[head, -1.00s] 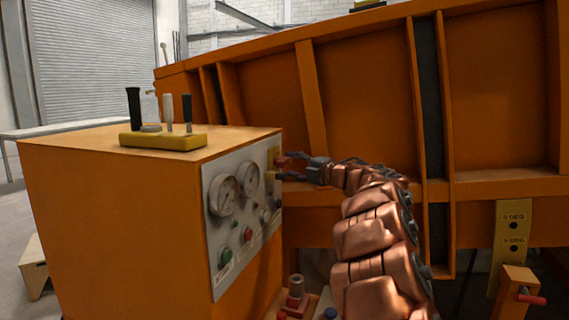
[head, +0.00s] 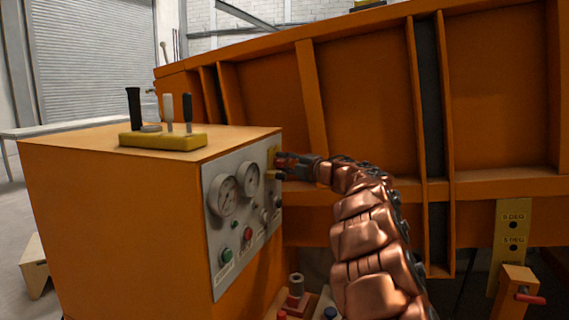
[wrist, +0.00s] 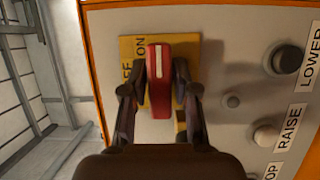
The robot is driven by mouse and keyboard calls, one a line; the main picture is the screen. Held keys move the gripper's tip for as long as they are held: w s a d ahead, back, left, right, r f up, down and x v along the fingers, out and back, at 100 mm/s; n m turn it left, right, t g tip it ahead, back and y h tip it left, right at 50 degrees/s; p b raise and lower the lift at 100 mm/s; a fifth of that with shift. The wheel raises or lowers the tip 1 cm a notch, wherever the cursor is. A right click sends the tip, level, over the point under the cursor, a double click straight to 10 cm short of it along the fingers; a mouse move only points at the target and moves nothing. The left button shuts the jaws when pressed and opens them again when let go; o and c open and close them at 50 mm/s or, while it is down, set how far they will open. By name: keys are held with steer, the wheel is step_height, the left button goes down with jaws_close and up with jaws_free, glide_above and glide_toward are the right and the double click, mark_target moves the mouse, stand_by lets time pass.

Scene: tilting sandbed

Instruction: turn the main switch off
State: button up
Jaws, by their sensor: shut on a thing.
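The main switch has a red handle (wrist: 159,80) with a white stripe. It sits on a yellow plate (wrist: 188,52) on the grey control panel (wrist: 225,65). The plate bears ON and a partly covered OFF; the stripe shows on the handle's upper half in the wrist view, beside ON. My gripper (wrist: 159,92) is shut on the red handle, one finger on each side. In the head view my gripper (head: 283,164) meets the yellow plate (head: 272,158) at the panel's far upper corner, and its fingers partly hide the handle.
Beside the switch are buttons labelled LOWER (wrist: 284,59) and RAISE (wrist: 266,135). The orange cabinet (head: 100,220) carries gauges (head: 224,195), a green button (head: 226,256) and levers on a yellow base (head: 162,141). The orange sandbed wall (head: 370,110) stands close behind my arm.

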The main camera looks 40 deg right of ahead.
jaws_close()
